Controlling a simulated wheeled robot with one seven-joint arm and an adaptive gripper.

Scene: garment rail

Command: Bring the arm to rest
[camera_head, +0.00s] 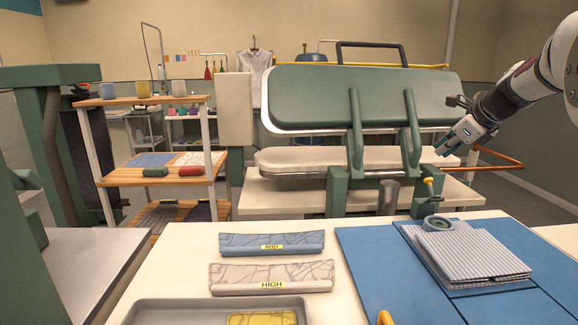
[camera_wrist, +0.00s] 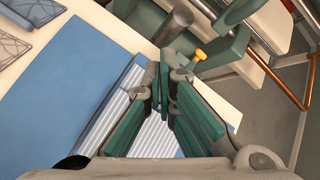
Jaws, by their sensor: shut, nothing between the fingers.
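My arm (camera_head: 505,98) reaches in from the right edge of the head view, above the right part of the table. My gripper (camera_head: 441,150) hangs in the air at its end, in front of the press. In the wrist view my gripper (camera_wrist: 164,75) has its green-padded fingers together at the tips, with nothing between them. Beneath it in that view are the striped folded cloth (camera_wrist: 110,112) and the blue mat (camera_wrist: 62,85). In the head view the striped folded cloth (camera_head: 470,255) lies on the blue mat (camera_head: 375,275), with a round grey-green object (camera_head: 437,223) on it.
A green press (camera_head: 360,98) stands behind the table, with an orange rail (camera_head: 500,158) at its right. A grey post (camera_head: 388,197) and a yellow-topped part (camera_head: 430,187) rise at the table's back edge. MID (camera_head: 272,244) and HIGH (camera_head: 272,277) labelled pieces and a grey tray (camera_head: 160,312) lie left.

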